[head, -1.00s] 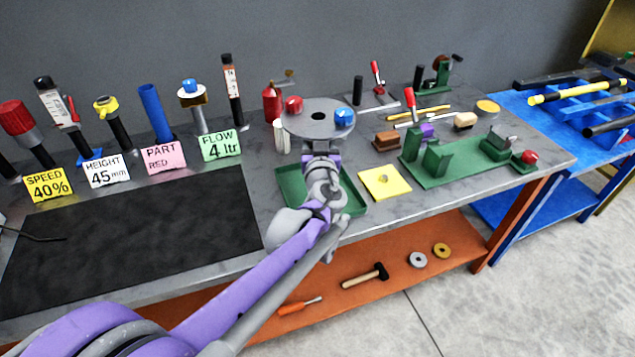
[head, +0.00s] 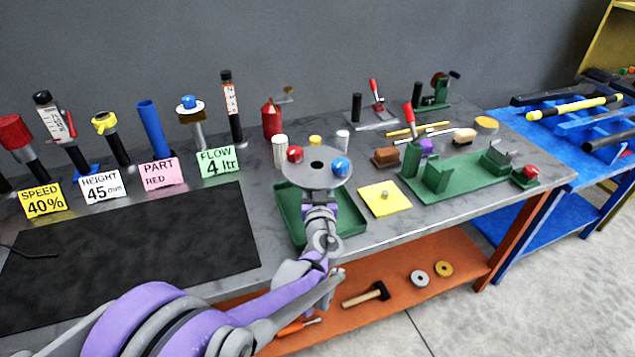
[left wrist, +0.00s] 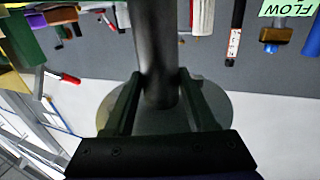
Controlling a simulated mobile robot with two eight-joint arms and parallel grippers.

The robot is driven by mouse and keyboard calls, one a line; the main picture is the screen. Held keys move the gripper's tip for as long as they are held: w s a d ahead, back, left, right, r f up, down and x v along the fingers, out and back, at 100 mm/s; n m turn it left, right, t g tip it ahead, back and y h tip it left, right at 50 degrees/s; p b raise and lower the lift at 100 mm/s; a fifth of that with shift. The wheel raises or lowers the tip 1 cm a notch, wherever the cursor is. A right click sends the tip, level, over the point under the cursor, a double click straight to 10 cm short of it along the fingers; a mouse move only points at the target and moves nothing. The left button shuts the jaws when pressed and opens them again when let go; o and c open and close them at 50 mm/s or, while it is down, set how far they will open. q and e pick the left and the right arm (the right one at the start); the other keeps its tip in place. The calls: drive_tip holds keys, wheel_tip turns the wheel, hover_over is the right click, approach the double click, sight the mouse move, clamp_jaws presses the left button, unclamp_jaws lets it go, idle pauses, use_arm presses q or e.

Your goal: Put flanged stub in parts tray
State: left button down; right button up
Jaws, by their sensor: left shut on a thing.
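The green parts tray (head: 353,223) lies on the bench. In the head view the disc overlaps its back part, and my arm covers its middle. The tube's lower end is hidden. My right gripper is not in view.
A black mat (head: 130,250) lies left.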

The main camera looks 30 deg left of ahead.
use_arm(q)
drive_tip(key=c, duration=0.7)
unclamp_jaws()
drive_tip(key=shift+f, duration=0.1)
drive_tip(key=o, duration=0.5)
